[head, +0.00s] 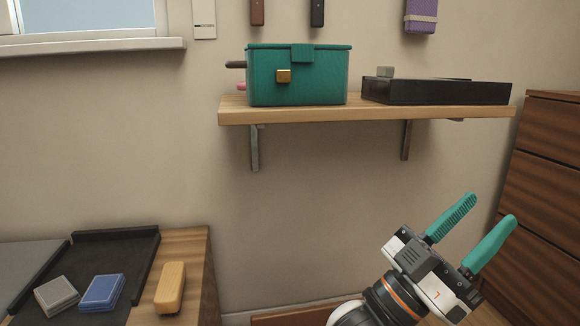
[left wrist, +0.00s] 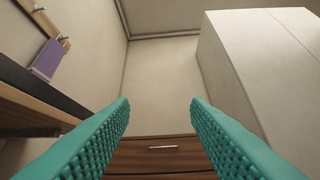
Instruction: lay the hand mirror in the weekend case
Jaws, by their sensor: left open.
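A teal case (head: 320,85) with a front flap and a gold latch stands on the wall shelf; it may be the weekend case. Its lid looks down, and its inside is hidden. I cannot make out a hand mirror. A dark handle-like end (head: 236,65) and a small pink end (head: 240,87) poke out at the case's left side, the rest hidden. My left gripper (head: 491,207) is open and empty, below and right of the shelf, with its teal fingers pointing up and right. The left wrist view (left wrist: 160,102) shows nothing between the fingers. My right gripper is out of view.
A drawer cabinet (head: 545,190) stands at right. Lower left, a counter holds a dark tray, grey and blue boxes (head: 102,292) and a wooden brush-like block (head: 171,287).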

